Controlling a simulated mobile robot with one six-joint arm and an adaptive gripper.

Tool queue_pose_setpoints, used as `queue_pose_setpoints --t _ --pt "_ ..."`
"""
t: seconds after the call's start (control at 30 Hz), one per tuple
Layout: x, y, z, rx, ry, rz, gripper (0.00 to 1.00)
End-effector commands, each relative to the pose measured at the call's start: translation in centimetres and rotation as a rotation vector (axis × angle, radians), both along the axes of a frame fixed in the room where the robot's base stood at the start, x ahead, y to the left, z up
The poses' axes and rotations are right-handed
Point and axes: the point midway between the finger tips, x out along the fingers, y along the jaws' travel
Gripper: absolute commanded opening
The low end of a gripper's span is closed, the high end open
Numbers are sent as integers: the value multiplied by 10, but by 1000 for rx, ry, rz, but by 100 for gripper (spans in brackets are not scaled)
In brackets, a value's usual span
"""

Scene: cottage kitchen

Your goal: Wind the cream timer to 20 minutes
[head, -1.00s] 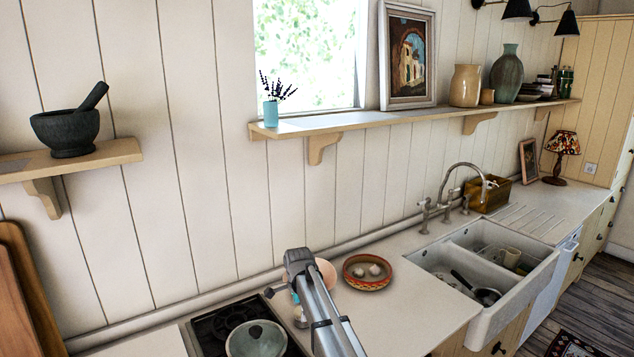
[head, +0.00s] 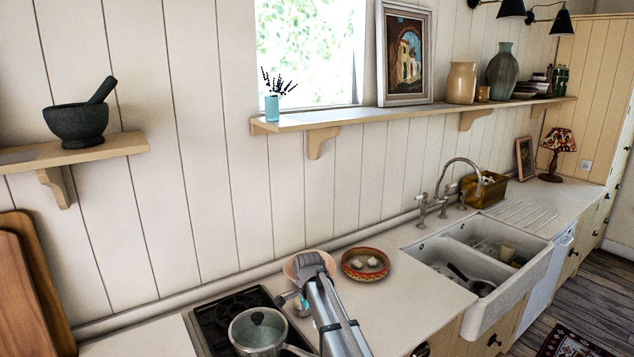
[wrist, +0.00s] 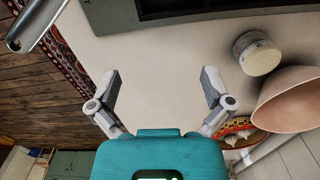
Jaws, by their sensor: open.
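The cream timer (wrist: 257,55) is a short round drum with a pale top and a marked band. It stands on the counter at the upper right of the wrist view, beside the pink bowl (wrist: 290,100). In the head view my arm largely hides that spot. My gripper (wrist: 161,82) is open, with nothing between its fingers. Its fingers point over bare counter, and the timer lies beyond and to the right of the right finger, apart from it. The setting on the timer is too small to read.
The black hob (head: 213,318) with a lidded pan (head: 257,335) is left of my arm; the pan's handle (wrist: 38,22) shows in the wrist view. A patterned bowl (head: 366,277) with pale round things stands to the right, before the sink (head: 477,300). Counter between bowl and sink is clear.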

Motion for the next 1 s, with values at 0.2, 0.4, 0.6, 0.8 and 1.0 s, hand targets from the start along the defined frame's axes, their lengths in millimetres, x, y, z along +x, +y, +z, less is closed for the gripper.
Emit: queue_pose_setpoints --t 0.2,0.4,0.6,0.8,1.0 --pt "-28 -30 -13 0 0 114 100" --pt "-69 -72 -31 0 0 296 100" --pt "-121 -117 -51 -1 1 528 100" --pt "-174 -155 -70 -1 1 761 100" --pt "-218 -182 -85 -1 1 956 100"
